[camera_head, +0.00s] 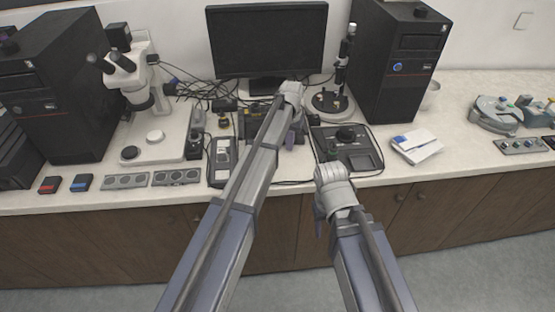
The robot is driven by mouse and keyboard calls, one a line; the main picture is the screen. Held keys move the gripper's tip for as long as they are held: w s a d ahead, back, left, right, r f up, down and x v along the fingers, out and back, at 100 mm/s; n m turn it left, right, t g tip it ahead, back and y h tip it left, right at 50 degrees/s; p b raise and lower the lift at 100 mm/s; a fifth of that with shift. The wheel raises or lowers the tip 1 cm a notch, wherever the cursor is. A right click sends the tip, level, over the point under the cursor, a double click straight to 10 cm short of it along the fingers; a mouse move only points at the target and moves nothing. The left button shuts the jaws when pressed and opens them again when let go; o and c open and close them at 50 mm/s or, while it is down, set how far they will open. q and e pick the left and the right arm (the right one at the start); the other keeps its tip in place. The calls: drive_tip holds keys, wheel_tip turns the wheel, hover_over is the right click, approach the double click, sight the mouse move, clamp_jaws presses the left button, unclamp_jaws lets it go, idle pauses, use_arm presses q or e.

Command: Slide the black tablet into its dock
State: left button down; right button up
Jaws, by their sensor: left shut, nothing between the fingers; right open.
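I cannot clearly pick out the black tablet or its dock. A dark device (252,124) sits on the bench in front of the monitor, partly hidden behind my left arm. A small dark flat item (549,142) is cut off at the right picture edge; I cannot tell what it is. My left gripper (296,138) is over the back middle of the bench beside the dark device, shut and empty. Whether it touches anything is unclear. My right gripper (319,228) is at the bench's front edge, fingers pointing down, open; its fingertips are mostly hidden by its wrist.
A black control box (362,165) with a knob stands right of my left gripper. A microscope (150,105), a monitor (268,40) and two black towers (395,60) crowd the back. White packets (416,147) lie to the right. Free bench lies at the right (455,160).

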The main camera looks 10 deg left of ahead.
use_arm(q)
drive_tip(key=shift+w, duration=0.1)
drive_tip(key=shift+w+a, duration=0.3)
drive_tip(key=shift+w, duration=0.5)
drive_tip(key=shift+s, duration=0.15)
drive_tip(key=shift+s+d, duration=0.15)
drive_tip(key=shift+s, duration=0.35)
drive_tip(key=shift+s+a, duration=0.2)
drive_tip(key=shift+a, duration=0.55)
drive_tip(key=shift+s+a, duration=0.2)
drive_tip(key=shift+a, duration=0.55)
drive_tip(key=shift+s+a, duration=0.2)
drive_tip(key=shift+a, duration=0.55)
drive_tip(key=shift+w, duration=0.2)
